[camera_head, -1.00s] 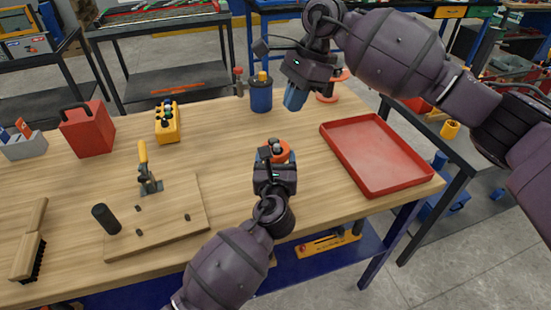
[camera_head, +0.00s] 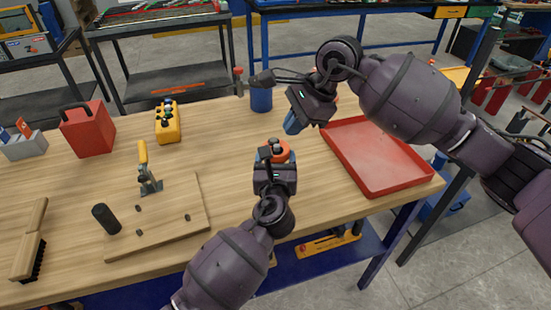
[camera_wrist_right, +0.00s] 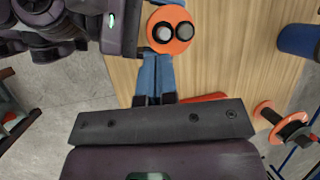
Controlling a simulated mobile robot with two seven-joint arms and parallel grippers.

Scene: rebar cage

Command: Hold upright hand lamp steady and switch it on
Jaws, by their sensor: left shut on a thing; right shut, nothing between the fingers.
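The hand lamp (camera_head: 283,149) stands upright on the bench with an orange top. In the right wrist view the lamp (camera_wrist_right: 171,30) shows a round orange face with one black and one grey round button. My left gripper (camera_head: 271,157) is shut on the lamp from the near side; its fingers are mostly hidden. My right gripper (camera_head: 291,124) is shut and empty, above and just beyond the lamp, its blue fingertips pointing down. In the right wrist view the shut blue fingers (camera_wrist_right: 155,78) appear just below the orange face; I cannot tell the height gap.
A red tray (camera_head: 402,185) lies to the right. A blue cup (camera_head: 261,100) stands behind the lamp. A wooden board (camera_head: 185,220) with a toggle clamp (camera_head: 146,170), a yellow button box (camera_head: 167,125), a red case (camera_head: 88,130) and a brush (camera_head: 30,240) are to the left.

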